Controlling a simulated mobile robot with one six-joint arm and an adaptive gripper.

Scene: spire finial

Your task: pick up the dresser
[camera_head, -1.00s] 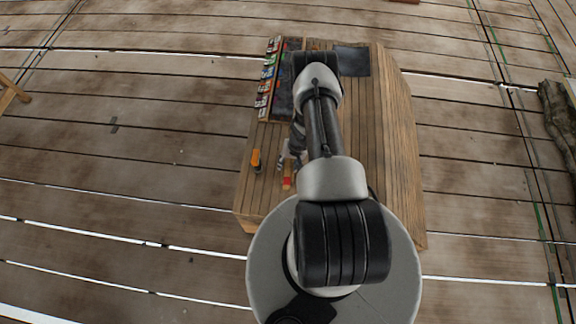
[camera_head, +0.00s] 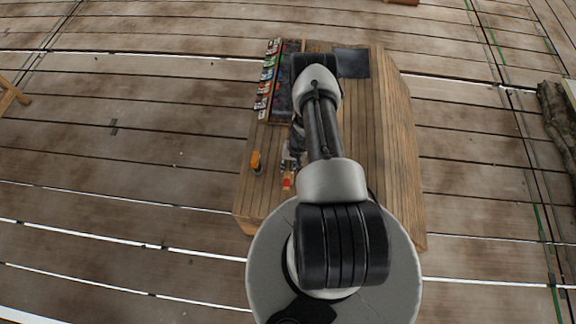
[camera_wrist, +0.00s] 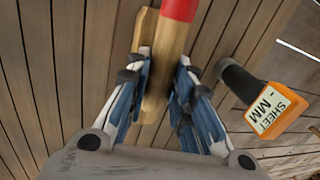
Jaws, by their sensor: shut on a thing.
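The dresser (camera_wrist: 172,45) is a pale wooden tool with a red band, seen between my fingers in the wrist view. In the head view only a small part with a red patch (camera_head: 287,182) shows below my gripper. My gripper (camera_wrist: 163,68) is shut on the dresser, with one blue-grey finger on each side of it. The dresser is low over the planked bench top; I cannot tell whether it touches the wood. In the head view my gripper (camera_head: 292,160) is partly hidden by my arm.
The bench (camera_head: 395,150) also bears a row of small coloured items (camera_head: 266,80) and a dark sheet (camera_head: 352,62). The bench's right side is clear.

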